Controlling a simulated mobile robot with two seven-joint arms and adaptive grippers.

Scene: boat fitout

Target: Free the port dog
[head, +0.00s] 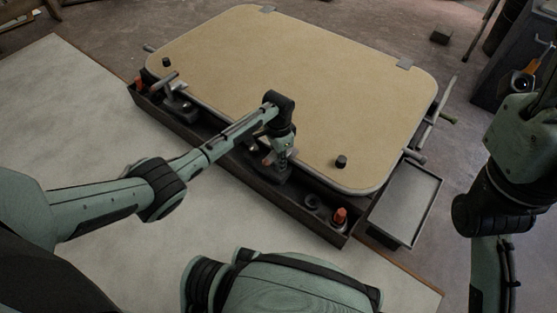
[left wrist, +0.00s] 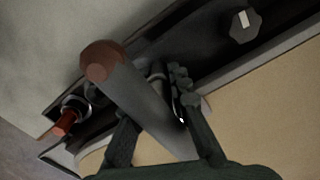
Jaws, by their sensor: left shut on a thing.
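My left gripper (head: 272,165) is at the front edge of the beige hatch panel (head: 290,85), near the middle of the dark trough. In the left wrist view, my left gripper (left wrist: 160,115) is shut on a thick grey lever handle (left wrist: 140,105) with a red-brown end. The lever slants between the fingers, and its lower part is hidden by the gripper. It appears to be a hatch dog; I cannot tell from its looks whether it is the port one. Another dog with a grey handle (head: 167,80) stands at the trough's left end. My right gripper is out of view.
The dark trough (head: 215,150) runs along the panel's front edge. An orange-capped part (head: 340,215) stands near its right end. A black knob (head: 341,161) sits on the panel. A grey tray (head: 405,200) lies at the right. The pale surface (head: 70,120) at left is clear.

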